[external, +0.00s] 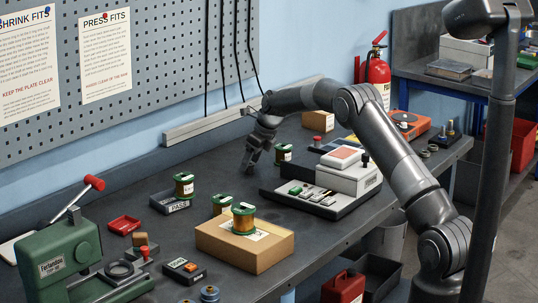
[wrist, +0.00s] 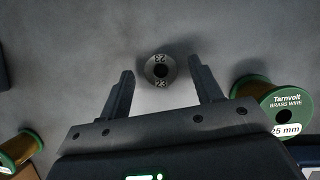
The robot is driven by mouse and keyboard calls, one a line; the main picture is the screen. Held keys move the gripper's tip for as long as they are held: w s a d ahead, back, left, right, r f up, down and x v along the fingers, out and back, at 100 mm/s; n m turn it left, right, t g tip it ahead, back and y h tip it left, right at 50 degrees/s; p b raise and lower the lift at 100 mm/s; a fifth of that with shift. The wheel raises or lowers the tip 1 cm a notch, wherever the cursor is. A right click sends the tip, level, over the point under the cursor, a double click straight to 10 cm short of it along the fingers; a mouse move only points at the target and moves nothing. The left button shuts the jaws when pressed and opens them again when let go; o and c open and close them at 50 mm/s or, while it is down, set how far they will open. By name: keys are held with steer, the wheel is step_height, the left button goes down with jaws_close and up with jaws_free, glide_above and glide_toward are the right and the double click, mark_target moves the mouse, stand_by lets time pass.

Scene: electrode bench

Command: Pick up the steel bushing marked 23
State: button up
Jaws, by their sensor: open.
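The steel bushing marked 23 (wrist: 160,70) stands on the dark bench top in the wrist view, a small round grey piece with its number showing twice on its top around a dark hole. My gripper (wrist: 162,80) is open, with one finger on each side of the bushing and a gap to both. In the external view my gripper (external: 251,166) points down near the bench surface, left of a green-flanged wire spool. The bushing cannot be made out in that view.
A Tarnvolt brass wire spool (wrist: 272,103) lies close to the right finger. Another spool (wrist: 18,150) is at lower left. In the external view, a machine with a grey base (external: 322,203) is to the right and a cardboard box (external: 244,246) with a spool is in front.

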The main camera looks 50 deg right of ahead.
steer(key=shift+w+f, duration=0.15)
steer(key=shift+f, duration=0.2)
steer(key=shift+c, duration=0.5)
steer(key=c, duration=1)
